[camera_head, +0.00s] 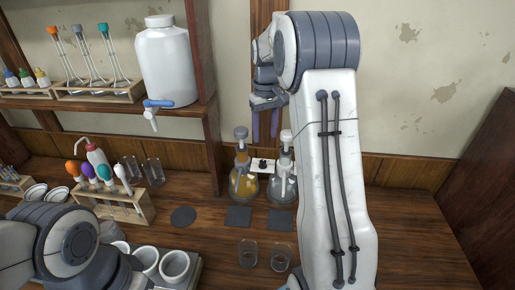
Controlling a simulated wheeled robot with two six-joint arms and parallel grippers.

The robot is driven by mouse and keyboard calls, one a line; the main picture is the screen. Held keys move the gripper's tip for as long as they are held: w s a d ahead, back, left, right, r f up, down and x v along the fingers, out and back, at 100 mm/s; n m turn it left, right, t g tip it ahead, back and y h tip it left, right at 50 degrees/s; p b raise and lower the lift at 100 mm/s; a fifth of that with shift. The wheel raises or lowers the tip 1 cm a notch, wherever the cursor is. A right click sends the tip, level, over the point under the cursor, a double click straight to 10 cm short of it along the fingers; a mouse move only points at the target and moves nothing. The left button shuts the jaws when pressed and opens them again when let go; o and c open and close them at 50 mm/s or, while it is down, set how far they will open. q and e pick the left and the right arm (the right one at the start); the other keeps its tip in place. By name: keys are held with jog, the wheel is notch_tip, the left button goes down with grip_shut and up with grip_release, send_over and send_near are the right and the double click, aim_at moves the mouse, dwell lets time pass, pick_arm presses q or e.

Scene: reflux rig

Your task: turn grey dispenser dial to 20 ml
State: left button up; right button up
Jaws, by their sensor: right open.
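Two bottle-top dispensers stand side by side at the back of the bench. The left one (242,184) has a greyish top and amber liquid in its flask. The right one (281,186) has a paler, white top and a clear or greyish flask, partly beside my right arm. Their dials and markings are too small to read, and I cannot tell for sure which is the grey dispenser. My right gripper (265,128) points down above and between the two tops, open and empty, apart from both. My left arm shows at the lower left, but its fingers are not visible.
A small white block with a dark knob (263,166) sits between the dispensers. Dark mats (183,216) and two glass beakers (248,254) lie in front. A pipette rack (136,212) and white cups (174,265) are left. A shelf (189,113) holds a tapped carboy (166,62).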

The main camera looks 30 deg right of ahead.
aim_at(263, 161)
jog(key=f, duration=0.3)
jog(key=f+p, duration=0.1)
jog(key=f, duration=0.5)
jog(key=shift+w+a+f, duration=0.1)
jog(key=shift+w+a, duration=0.05)
jog(key=shift+a, duration=0.15)
jog(key=shift+f, duration=0.5)
jog(key=shift+c, duration=0.4)
grip_shut()
